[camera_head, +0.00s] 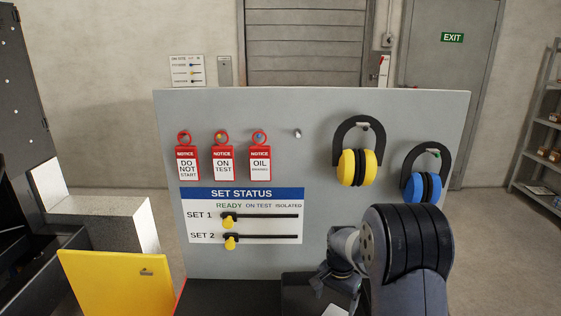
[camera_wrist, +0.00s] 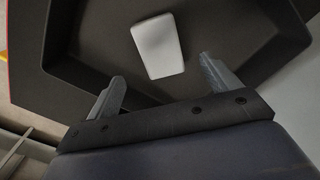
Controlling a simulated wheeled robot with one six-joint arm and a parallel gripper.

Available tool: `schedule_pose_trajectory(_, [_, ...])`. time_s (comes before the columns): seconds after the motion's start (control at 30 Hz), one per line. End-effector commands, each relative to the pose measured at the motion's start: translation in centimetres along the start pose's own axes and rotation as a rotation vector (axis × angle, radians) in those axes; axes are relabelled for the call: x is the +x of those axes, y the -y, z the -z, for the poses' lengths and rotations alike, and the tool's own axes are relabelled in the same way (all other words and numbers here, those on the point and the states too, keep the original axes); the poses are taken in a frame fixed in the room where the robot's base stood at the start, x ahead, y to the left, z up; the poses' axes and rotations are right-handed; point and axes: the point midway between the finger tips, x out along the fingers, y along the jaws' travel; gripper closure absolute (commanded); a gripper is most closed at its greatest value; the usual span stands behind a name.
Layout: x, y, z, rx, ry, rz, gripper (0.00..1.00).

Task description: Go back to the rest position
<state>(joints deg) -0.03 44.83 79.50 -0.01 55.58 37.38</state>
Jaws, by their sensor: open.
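My gripper (camera_wrist: 162,88) is open in the wrist view, its two fingers apart with nothing between them. It is above a dark tray (camera_wrist: 225,50) that holds a white block-like item (camera_wrist: 158,46). The white item lies beyond the fingertips, apart from them. In the head view my arm is at the lower right, in front of the grey board (camera_head: 330,240). The gripper's fingers cannot be made out clearly there. The dark tray (camera_head: 300,290) and part of the white item (camera_head: 333,311) show at the bottom, partly hidden by my arm.
The board carries red notice tags (camera_head: 223,165), yellow ear defenders (camera_head: 358,167), blue ear defenders (camera_head: 422,187) and a status panel with two yellow sliders (camera_head: 229,219) at the left, under READY. A yellow panel (camera_head: 115,283) stands lower left. Shelving (camera_head: 545,150) is at the right.

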Motion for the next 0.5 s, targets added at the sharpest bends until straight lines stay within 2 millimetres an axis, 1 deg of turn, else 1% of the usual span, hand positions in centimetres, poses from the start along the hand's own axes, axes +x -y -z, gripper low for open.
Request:
schedule_pose_trajectory(0.03, [-1.1,0.0,0.0,0.0,0.0,0.0,0.16])
schedule_pose_trajectory(0.2, [-2.4,0.0,0.0,0.0,0.0,0.0,0.16])
schedule_pose_trajectory(0.5, [-2.7,0.0,0.0,0.0,0.001,-0.001,0.16])
